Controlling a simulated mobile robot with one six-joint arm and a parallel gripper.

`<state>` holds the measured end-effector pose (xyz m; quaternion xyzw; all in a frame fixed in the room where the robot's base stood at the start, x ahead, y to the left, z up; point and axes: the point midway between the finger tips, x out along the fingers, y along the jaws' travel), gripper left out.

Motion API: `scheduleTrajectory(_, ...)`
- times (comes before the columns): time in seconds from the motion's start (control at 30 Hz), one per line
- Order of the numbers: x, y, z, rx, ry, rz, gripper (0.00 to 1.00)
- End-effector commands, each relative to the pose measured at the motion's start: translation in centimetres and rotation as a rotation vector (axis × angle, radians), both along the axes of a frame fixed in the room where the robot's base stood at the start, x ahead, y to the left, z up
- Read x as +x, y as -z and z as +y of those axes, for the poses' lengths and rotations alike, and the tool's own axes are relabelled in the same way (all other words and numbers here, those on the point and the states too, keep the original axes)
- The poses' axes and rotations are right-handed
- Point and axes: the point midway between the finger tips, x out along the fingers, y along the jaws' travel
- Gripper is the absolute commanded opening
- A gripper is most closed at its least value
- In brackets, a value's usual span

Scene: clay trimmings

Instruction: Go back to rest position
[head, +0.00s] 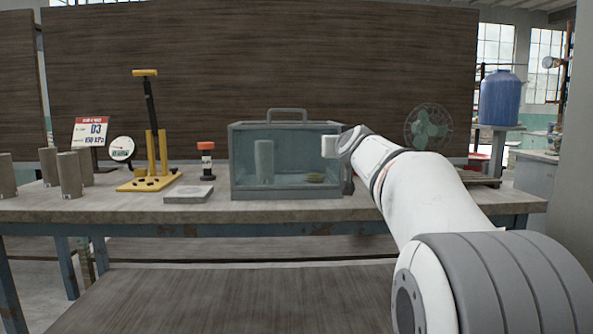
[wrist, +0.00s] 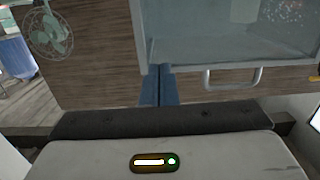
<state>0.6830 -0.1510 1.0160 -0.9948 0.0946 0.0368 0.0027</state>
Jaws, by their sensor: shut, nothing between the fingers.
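My gripper shows in the wrist view (wrist: 158,86) with its two blue fingers together and nothing between them. In the head view my white arm reaches in from the right, and its end is by the right side of a grey glass-fronted box (head: 286,192). The fingers cannot be made out there. The box also shows in the wrist view (wrist: 235,58), upside down, with its handle near the fingers. Inside it stand a grey-green cylinder (head: 264,162) and a low brownish pile (head: 315,178).
The workbench (head: 290,212) holds a yellow press (head: 150,150), a round gauge (head: 122,149), a sign (head: 90,131), an orange-capped bottle (head: 206,160), a grey slab (head: 188,194) and several clay cylinders (head: 69,175). A green fan (head: 428,127) and a blue drum (head: 500,100) are at right.

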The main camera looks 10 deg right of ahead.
Motion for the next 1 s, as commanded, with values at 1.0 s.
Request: scheduleTrajectory(1.0,-21.8,-1.3,14.2,0.135,-0.232,0.838,0.00)
